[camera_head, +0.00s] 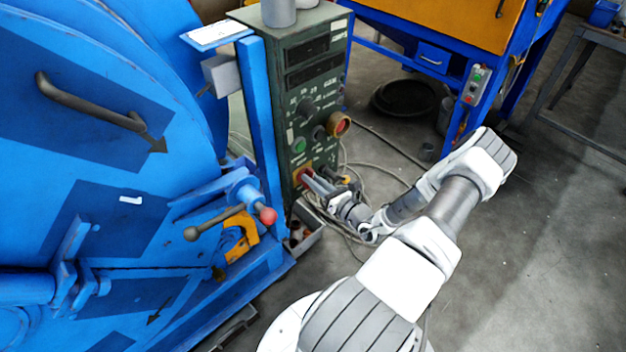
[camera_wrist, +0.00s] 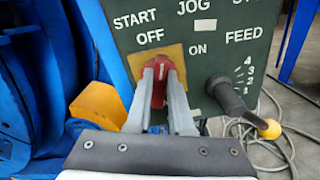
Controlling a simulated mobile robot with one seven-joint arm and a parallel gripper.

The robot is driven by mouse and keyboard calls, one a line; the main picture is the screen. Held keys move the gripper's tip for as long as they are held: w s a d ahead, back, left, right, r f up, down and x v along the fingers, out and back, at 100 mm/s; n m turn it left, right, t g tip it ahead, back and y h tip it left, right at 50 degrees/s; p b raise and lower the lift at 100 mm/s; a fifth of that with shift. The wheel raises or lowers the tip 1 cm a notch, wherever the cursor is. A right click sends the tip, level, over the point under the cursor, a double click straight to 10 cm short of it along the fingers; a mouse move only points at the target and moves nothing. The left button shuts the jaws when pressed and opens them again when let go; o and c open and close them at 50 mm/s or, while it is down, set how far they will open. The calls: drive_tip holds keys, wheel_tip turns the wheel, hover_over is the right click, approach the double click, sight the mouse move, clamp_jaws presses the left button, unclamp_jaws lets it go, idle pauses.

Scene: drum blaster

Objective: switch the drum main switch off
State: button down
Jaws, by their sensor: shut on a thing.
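The drum main switch is a red rotary knob (camera_wrist: 160,84) on a yellow plate, low on the dark green control panel (camera_head: 318,85). In the wrist view the plate has OFF printed above it and ON to its right. A pale mark on the knob points about straight up. My gripper (camera_wrist: 160,72) is shut on the red knob, with one grey finger on each side of it. In the head view my gripper (camera_head: 312,180) reaches the panel's lower left, and the knob is mostly hidden there.
A black lever with a yellow tip (camera_wrist: 268,128) stands out right of the knob, beside the FEED scale. The blue drum machine (camera_head: 90,130) is close on the left, with a red ball handle (camera_head: 267,215). Cables lie on the floor behind. Open floor is at right.

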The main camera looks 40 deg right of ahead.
drive_tip(key=shift+a+n+p, duration=0.1)
drive_tip(key=shift+n+p, duration=0.95)
drive_tip(key=shift+n, duration=0.75)
drive_tip(key=shift+s, duration=0.1)
drive_tip(key=c, duration=0.8)
unclamp_jaws()
drive_tip(key=s+d+p, duration=0.1)
drive_tip(key=s+p, duration=0.1)
drive_tip(key=s, duration=1.5)
drive_tip(key=shift+s+d, duration=0.15)
